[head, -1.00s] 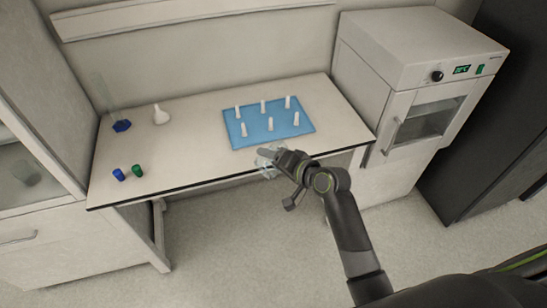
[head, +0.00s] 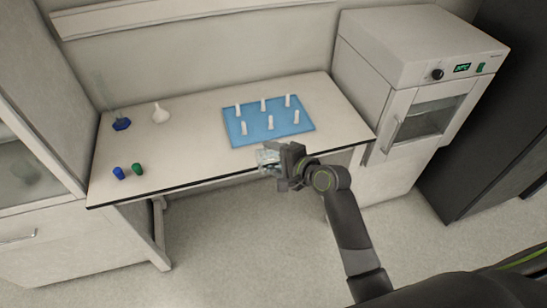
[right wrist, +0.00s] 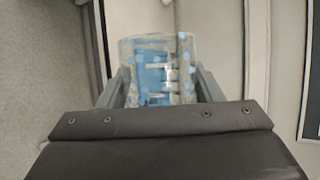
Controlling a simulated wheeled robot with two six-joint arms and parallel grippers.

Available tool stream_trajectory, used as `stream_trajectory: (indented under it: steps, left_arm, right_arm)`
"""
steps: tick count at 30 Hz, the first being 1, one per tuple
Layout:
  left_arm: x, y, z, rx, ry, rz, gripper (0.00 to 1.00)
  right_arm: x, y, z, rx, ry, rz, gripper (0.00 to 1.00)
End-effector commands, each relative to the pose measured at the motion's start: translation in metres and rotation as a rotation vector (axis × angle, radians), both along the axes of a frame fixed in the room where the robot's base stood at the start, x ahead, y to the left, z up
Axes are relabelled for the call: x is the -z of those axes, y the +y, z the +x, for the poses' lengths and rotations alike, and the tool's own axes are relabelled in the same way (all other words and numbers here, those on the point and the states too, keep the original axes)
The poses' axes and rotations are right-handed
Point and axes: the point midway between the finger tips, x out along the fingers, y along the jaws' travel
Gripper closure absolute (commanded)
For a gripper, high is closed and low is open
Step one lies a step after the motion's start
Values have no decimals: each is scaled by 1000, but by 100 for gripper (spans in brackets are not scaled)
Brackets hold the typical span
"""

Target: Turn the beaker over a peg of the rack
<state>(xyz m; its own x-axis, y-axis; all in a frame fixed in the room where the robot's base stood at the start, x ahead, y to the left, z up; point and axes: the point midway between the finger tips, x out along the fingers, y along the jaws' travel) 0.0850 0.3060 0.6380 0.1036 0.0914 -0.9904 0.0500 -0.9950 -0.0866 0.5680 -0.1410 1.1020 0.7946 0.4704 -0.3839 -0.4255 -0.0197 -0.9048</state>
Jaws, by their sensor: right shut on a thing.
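A clear glass beaker (head: 267,160) is held in my right gripper (head: 283,164) at the front edge of the table, in front of the rack. In the right wrist view the beaker (right wrist: 158,70) sits between the two fingers (right wrist: 158,90), which are shut on its sides, and the blue of the rack shows through the glass. The rack is a blue board (head: 268,136) with several white upright pegs (head: 270,124) in two rows; no peg carries anything. The beaker is apart from the pegs. My left gripper is not in view.
A blue-based glass cylinder (head: 121,124) and a white funnel (head: 160,114) stand at the table's back left. A blue cap (head: 119,173) and a green cap (head: 137,169) are at the front left. An oven (head: 420,80) stands right of the table (head: 195,150).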

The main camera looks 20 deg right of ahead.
Motion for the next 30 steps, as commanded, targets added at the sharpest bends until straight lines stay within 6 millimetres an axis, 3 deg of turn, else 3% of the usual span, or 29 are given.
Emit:
stream_trajectory:
  steps: [12, 30]
  left_arm:
    - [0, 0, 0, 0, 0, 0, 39]
    - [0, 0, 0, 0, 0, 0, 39]
  right_arm:
    - [0, 0, 0, 25, 29, 51, 69]
    - [0, 0, 0, 242, 295, 500, 69]
